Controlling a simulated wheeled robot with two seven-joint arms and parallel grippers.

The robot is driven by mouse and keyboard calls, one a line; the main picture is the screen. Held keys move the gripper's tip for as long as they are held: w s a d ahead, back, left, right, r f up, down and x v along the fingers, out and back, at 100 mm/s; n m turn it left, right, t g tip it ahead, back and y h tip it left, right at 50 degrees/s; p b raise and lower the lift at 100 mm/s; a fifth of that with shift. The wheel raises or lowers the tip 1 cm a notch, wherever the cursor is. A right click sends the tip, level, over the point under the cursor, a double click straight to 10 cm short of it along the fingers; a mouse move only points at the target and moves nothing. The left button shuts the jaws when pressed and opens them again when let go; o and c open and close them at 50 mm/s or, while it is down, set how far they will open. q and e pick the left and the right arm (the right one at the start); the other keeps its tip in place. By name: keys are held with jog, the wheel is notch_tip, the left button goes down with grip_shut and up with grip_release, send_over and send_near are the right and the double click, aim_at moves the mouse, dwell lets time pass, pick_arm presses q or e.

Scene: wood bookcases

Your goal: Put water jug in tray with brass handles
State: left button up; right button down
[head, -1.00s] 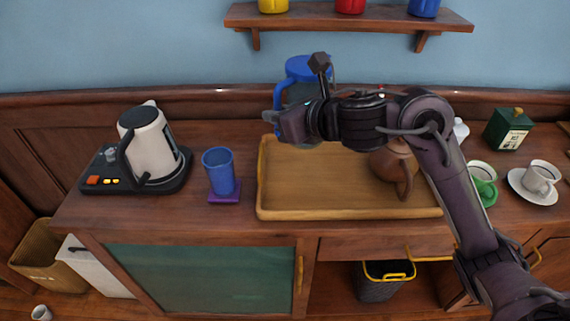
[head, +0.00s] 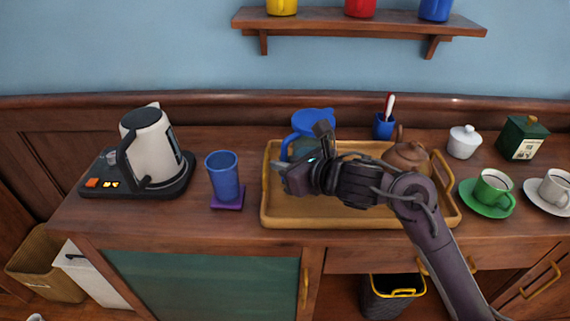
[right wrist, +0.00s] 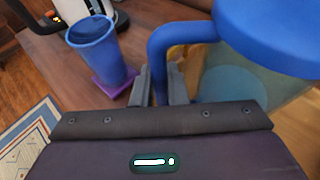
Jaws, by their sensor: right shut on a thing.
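The water jug (head: 313,122) has a blue lid, a blue handle and a see-through body. It is upright at the back left part of the wooden tray (head: 330,221) in the head view. My right gripper (head: 284,172) is shut on the jug's handle (right wrist: 157,58), as the right wrist view shows. My forearm hides the jug's base, so I cannot tell whether it touches the tray floor. A brown teapot (head: 408,155) stands at the tray's right side. My left gripper is not in view.
A blue cup (head: 223,178) on a purple coaster stands left of the tray, with a kettle (head: 148,145) on its base further left. A green cup (head: 492,187), a white sugar pot (head: 464,142) and a blue pot with a spoon (head: 384,126) stand around the tray's right and back.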

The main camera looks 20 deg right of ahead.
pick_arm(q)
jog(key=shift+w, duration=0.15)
pick_arm(e)
jog(key=c, duration=1.8)
grip_release()
jog(key=shift+f, duration=0.1)
jog(key=o, duration=0.4)
jog(key=shift+c, duration=0.2)
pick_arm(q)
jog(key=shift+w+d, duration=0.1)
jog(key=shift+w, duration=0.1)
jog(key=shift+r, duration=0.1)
